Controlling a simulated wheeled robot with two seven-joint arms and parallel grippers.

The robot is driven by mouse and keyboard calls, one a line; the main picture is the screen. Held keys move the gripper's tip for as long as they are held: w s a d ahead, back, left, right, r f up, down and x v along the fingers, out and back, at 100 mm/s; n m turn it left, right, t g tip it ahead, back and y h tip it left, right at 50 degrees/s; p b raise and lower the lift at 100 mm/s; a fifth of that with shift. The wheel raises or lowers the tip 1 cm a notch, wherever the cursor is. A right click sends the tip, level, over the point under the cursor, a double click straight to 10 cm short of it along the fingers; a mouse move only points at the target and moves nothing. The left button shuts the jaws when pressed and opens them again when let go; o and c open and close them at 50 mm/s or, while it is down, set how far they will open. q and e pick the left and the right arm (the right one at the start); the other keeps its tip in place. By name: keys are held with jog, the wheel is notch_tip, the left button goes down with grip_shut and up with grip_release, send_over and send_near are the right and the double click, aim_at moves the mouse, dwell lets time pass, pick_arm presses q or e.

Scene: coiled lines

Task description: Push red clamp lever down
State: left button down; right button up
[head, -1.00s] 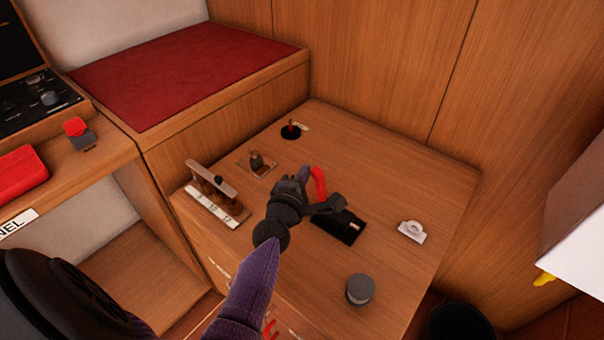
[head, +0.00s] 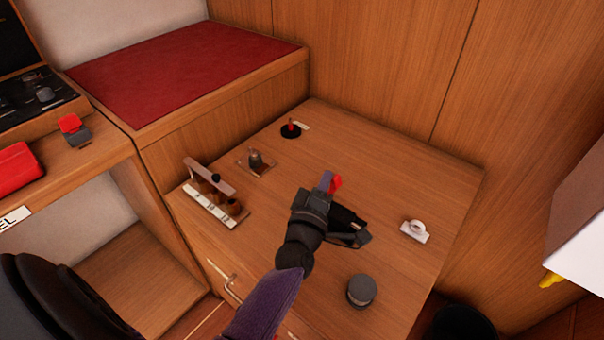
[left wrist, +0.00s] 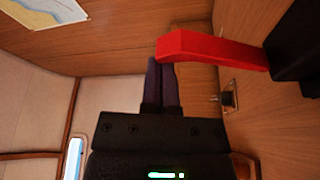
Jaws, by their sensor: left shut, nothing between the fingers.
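The red clamp lever (head: 336,183) shows only as a small red piece beside my left gripper's fingertips in the head view. In the left wrist view the lever (left wrist: 215,48) is a bent red bar joined to a black clamp body (left wrist: 297,45) at the right. My left gripper (head: 325,182) is shut and empty. In the left wrist view its fingertips (left wrist: 161,68) are right at the free end of the lever; I cannot tell whether they touch. The black clamp base (head: 347,220) on the wooden desk is partly hidden by my gripper. My right gripper does not show.
On the desk stand a grey round knob (head: 361,291), a white ring fitting (head: 415,230), a small red-topped switch (head: 291,129), a metal toggle (head: 255,160) and a rack (head: 212,190) at the left. A red-padded bench (head: 185,65) rises behind.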

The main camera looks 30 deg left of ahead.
pick_arm(q)
jog(key=d+m, duration=0.1)
jog(key=d+f+m+t+b, duration=0.1)
jog(key=d+m, duration=0.1)
jog(key=d+f+m, duration=0.1)
jog(key=shift+s+d+f+h, duration=0.2)
jog(key=shift+d+h, duration=0.1)
jog(key=shift+h, duration=0.1)
jog(key=shift+d+f+m+b, duration=0.3)
jog(key=shift+m+b, duration=0.2)
jog(key=shift+d+f+m+t, duration=0.2)
jog(key=shift+m+t, duration=0.1)
jog(key=shift+m, duration=0.1)
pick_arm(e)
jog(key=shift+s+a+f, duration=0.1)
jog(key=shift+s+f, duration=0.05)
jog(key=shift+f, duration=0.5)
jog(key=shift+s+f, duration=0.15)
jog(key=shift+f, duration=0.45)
pick_arm(q)
jog(key=shift+h, duration=0.3)
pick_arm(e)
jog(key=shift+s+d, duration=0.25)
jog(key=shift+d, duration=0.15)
